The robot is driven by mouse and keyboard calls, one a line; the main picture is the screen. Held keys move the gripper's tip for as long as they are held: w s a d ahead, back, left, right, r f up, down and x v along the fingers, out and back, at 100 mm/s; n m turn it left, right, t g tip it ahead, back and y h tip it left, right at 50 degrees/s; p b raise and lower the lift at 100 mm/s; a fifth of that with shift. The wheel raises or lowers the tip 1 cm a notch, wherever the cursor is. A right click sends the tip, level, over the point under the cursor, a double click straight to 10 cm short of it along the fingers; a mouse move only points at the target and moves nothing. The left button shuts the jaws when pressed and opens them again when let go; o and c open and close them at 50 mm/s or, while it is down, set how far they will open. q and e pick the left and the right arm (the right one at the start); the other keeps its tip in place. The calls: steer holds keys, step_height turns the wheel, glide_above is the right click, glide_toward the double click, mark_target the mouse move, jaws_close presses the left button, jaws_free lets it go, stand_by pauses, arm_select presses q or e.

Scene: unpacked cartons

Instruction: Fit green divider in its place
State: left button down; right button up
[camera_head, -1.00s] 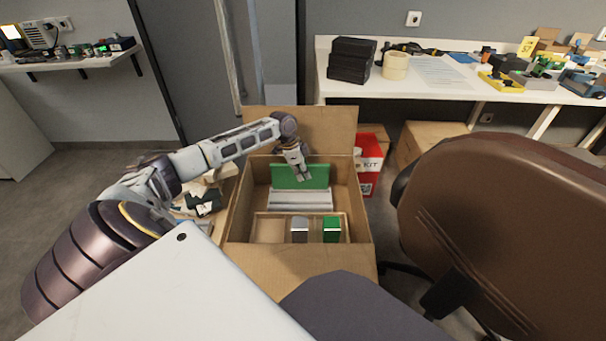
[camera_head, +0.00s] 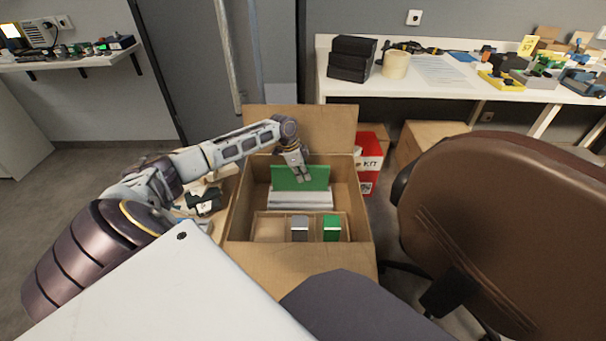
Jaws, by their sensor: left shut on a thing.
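The green divider (camera_head: 290,179) is a flat green panel standing upright inside the open carton (camera_head: 361,225), towards its far side. My left gripper (camera_head: 301,177) reaches in from above and is shut on the divider's upper part, right of its middle. The fingers cover a small part of the panel. Just in front of the divider lies a light grey ridged piece (camera_head: 300,197). I cannot tell whether the divider's lower edge touches the carton floor or that piece. My right gripper is not in view.
The carton's near part holds a grey block (camera_head: 299,229) and a green block (camera_head: 331,229) in compartments, with the left one seemingly empty. A brown chair (camera_head: 500,230) stands close on the right.

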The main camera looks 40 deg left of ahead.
arm_select(q)
steer(key=shift+f, duration=1.65)
steer(key=c, duration=1.4)
jaws_free()
steer(key=shift+v, duration=6)
